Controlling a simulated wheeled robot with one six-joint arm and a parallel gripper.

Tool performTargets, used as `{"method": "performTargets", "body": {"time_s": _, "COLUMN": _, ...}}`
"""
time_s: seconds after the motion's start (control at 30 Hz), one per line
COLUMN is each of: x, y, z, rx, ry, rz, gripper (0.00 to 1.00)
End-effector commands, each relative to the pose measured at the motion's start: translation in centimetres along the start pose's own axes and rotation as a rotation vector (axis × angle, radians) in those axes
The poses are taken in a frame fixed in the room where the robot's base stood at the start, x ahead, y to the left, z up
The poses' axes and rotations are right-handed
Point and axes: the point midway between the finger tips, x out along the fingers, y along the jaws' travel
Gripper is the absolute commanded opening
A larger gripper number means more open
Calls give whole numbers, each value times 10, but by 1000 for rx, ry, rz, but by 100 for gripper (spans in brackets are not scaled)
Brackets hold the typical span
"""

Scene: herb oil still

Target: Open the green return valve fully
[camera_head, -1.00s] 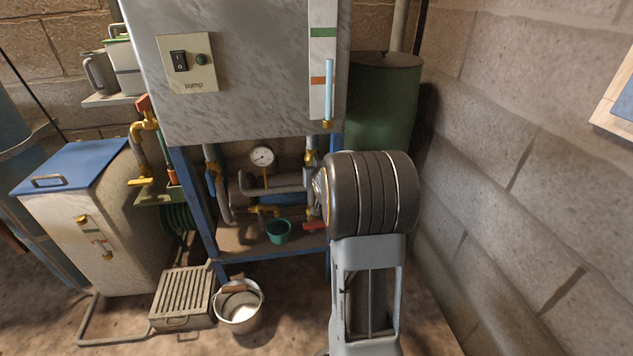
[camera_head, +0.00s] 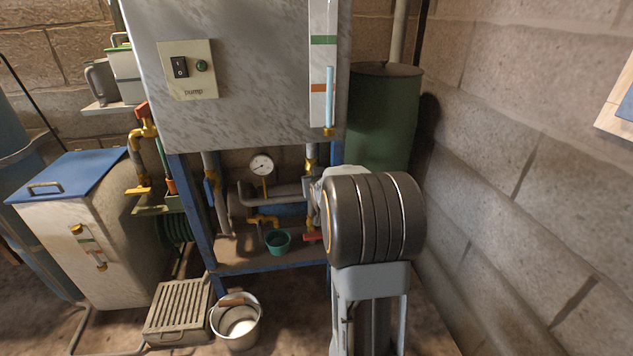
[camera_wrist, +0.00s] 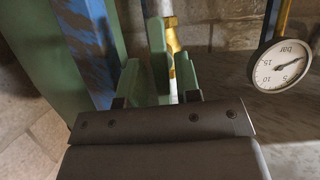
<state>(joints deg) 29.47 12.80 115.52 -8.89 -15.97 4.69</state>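In the wrist view, an upright green bar (camera_wrist: 158,55), which looks like the return valve's lever, stands in front of a brass fitting (camera_wrist: 173,42). My gripper (camera_wrist: 159,80) has two greenish fingers, one on each side of this bar. They look spread, with a dark gap showing on the bar's right side; contact on the left is unclear. In the head view, my dark wrist hides the fingers and the green valve at the right end of the pipework (camera_head: 275,192).
A pressure gauge (camera_wrist: 283,66) is close at the right of the wrist view; it also shows in the head view (camera_head: 262,165). A blue frame post (camera_wrist: 88,45) and the green tank (camera_head: 383,115) are close by. A red handle (camera_head: 312,236) and teal cup (camera_head: 277,241) sit below.

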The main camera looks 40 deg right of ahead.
Motion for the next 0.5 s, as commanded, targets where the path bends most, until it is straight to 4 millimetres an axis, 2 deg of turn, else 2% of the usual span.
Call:
{"method": "performTargets", "body": {"time_s": 0.1, "x": 0, "y": 0, "z": 0, "rx": 1, "ry": 0, "rz": 0, "gripper": 40}}
{"method": "performTargets", "body": {"time_s": 0.33, "x": -1, "y": 0, "z": 0, "rx": 2, "ry": 0, "rz": 0, "gripper": 40}}
{"method": "performTargets", "body": {"time_s": 0.5, "x": -19, "y": 0, "z": -3, "rx": 2, "ry": 1, "rz": 0, "gripper": 40}}
